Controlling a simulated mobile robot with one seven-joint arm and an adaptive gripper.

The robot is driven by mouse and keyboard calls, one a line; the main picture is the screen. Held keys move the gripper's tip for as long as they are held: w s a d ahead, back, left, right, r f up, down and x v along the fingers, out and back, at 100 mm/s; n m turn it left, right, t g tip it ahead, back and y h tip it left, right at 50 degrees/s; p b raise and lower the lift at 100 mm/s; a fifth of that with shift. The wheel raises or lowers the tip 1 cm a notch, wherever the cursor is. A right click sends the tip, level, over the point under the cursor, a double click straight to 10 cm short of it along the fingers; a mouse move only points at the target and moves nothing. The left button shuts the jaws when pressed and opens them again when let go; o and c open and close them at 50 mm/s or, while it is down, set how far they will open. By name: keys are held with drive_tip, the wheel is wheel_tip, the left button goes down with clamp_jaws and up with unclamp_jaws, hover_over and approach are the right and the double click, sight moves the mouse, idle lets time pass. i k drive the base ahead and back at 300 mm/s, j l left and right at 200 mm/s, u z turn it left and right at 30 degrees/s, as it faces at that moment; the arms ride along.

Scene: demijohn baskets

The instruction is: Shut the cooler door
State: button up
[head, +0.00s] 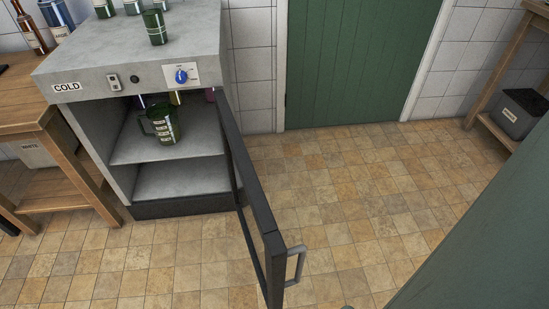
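The cooler (180,60) is a grey cabinet marked COLD at the left, with a blue knob on its front. Its dark-framed door (262,218) is hinged at the right side and stands wide open, swung out toward me. A grey handle (295,265) is on the outer face near the door's free end. Inside, a green jug (162,124) with pale markings stands on the upper shelf, and other items behind it are partly hidden by the cooler's top. My gripper is not in view.
A wooden bench (40,130) stands close left of the cooler. Bottles and green containers (155,27) stand on top. A green door (355,60) is in the back wall. A wooden shelf with a dark bin (520,113) is at right. The tiled floor (370,190) right of the cooler door is clear.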

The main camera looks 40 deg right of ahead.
sight(269, 252)
drive_tip(key=k+l, duration=0.15)
drive_tip(key=l, duration=0.2)
drive_tip(key=k+l, duration=0.2)
drive_tip(key=l, duration=0.15)
drive_tip(key=k+l, duration=0.15)
drive_tip(key=l, duration=0.2)
drive_tip(key=k+l, duration=0.2)
drive_tip(key=l, duration=0.15)
drive_tip(key=k+l+z, duration=0.35)
drive_tip(key=k+j, duration=0.05)
drive_tip(key=k, duration=0.05)
